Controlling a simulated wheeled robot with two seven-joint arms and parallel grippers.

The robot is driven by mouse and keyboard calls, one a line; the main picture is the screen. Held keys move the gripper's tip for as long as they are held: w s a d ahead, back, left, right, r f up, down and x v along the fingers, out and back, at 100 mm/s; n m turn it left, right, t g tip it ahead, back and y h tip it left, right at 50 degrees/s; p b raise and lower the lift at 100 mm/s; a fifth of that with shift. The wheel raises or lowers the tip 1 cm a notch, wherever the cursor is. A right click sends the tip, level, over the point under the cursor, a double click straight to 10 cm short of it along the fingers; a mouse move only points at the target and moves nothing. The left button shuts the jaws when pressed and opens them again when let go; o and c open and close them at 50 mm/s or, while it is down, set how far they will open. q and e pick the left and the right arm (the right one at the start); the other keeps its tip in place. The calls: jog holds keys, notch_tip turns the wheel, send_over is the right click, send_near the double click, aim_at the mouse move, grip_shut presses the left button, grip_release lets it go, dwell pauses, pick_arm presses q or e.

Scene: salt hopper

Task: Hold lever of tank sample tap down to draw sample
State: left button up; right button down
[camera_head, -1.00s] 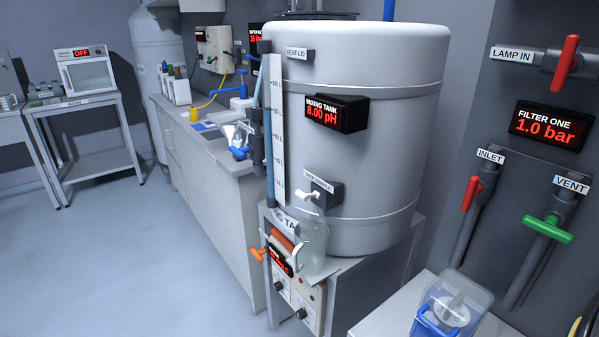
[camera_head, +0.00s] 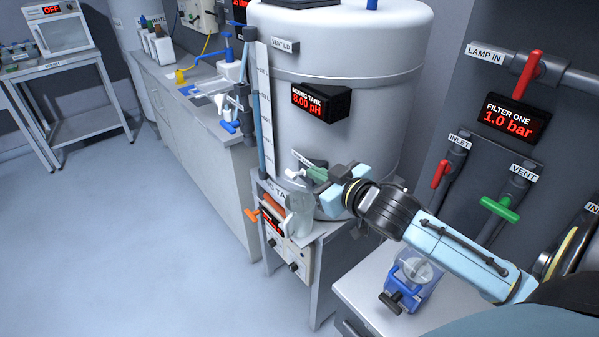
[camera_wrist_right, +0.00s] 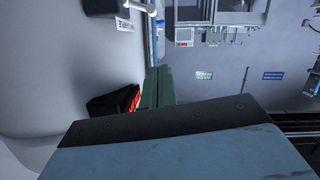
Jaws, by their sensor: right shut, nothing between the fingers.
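The mixing tank (camera_head: 345,150) stands on a stand in the head view. Its sample tap is low on the front, with the white lever (camera_head: 294,173) showing just left of my right gripper (camera_head: 312,175). The rest of the tap is largely hidden behind the gripper. The right gripper's greenish fingers are shut together with nothing between them; they also show in the right wrist view (camera_wrist_right: 158,88). The fingertips are close to the lever; I cannot tell whether they touch. A clear jug (camera_head: 300,215) stands below the tap. My left gripper is not in view.
The pH display (camera_head: 321,101) juts from the tank above my arm. An orange-handled valve (camera_head: 253,214) sits left of the jug. A blue-framed clear container (camera_head: 415,270) stands on the bench right of the stand. Filter pipes with a green handle (camera_head: 500,208) are at right.

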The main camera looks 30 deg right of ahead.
dwell(0.3)
send_over(291, 175)
jog(key=s, duration=0.2)
notch_tip(291, 175, down, 2)
notch_tip(291, 175, down, 4)
jog(key=shift+w+f, duration=0.1)
jog(key=shift+f, duration=0.1)
